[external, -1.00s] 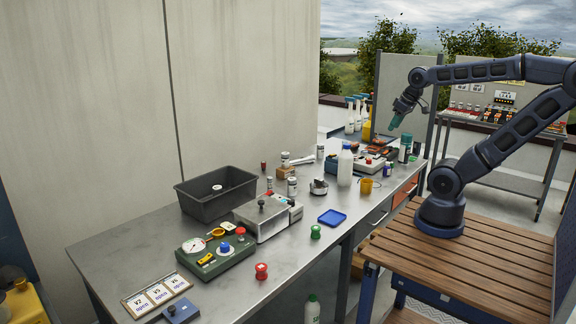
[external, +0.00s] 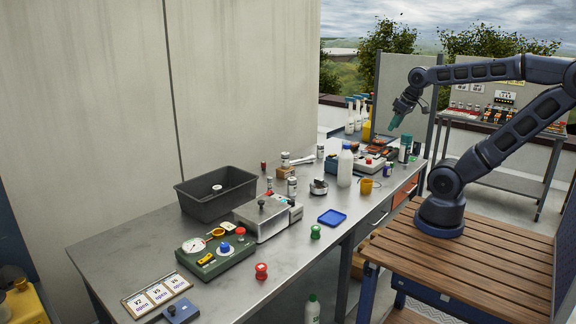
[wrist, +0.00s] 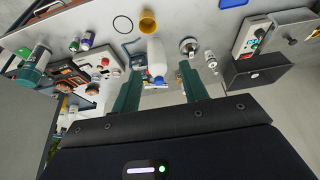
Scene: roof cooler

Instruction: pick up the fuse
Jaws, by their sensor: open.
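I cannot single out the fuse for certain. Small white-and-grey cylinders stand on the bench: one behind the metal box (external: 292,186), one at a wooden block (external: 285,158) and one farther back (external: 320,152). A similar small cylinder (wrist: 211,62) shows in the wrist view, right of a round metal part (wrist: 188,46). My gripper (external: 396,118) hangs above the far end of the bench, apart from everything on it. In the wrist view its two green fingers (wrist: 160,88) are spread, with nothing held between them.
The steel bench (external: 330,245) carries a black bin (external: 215,195), a metal box (external: 262,218), a green gauge unit (external: 215,255) and a blue tray (external: 332,217). A white bottle (external: 345,166) and yellow cup (external: 366,186) stand nearer my arm.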

